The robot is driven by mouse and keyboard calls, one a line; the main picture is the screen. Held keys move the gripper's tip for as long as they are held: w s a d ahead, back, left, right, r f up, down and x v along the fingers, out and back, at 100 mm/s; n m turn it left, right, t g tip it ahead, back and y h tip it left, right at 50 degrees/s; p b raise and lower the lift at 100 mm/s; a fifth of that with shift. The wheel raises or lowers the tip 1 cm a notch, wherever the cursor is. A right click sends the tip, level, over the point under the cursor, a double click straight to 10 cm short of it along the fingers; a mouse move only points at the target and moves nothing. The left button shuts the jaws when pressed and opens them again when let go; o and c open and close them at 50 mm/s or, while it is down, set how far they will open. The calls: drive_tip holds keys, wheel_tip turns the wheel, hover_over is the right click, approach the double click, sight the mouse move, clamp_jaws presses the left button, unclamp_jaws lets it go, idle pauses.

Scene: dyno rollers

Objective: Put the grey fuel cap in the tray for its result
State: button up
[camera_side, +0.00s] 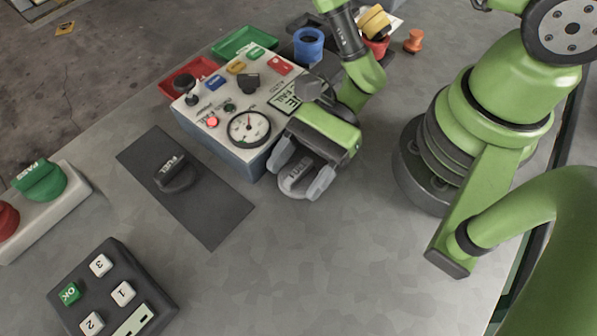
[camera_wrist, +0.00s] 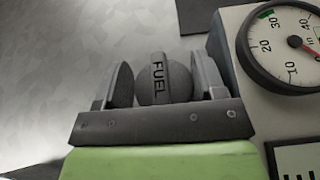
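The grey fuel cap (camera_side: 296,184), a disc with a raised bar marked FUEL, sits between the two fingers of my gripper (camera_side: 301,171), in front of the tester box. In the wrist view the cap (camera_wrist: 164,80) fills the gap between the fingers, and my gripper (camera_wrist: 164,85) appears shut on its sides. Whether its underside touches the table is hidden. A red tray (camera_side: 168,87) and a green tray (camera_side: 219,49) stand behind the box.
The tester box (camera_side: 215,145) carries a gauge (camera_side: 249,127), a glowing red lamp (camera_side: 212,122) and coloured tags. A black fuel cap (camera_side: 176,172) lies on a dark mat (camera_side: 215,215). A keypad (camera_side: 110,290) and green button (camera_side: 40,180) are at left. The front table is clear.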

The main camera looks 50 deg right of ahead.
sight(298, 170)
drive_tip(key=shift+r, duration=0.1)
drive_tip(key=shift+c, duration=0.2)
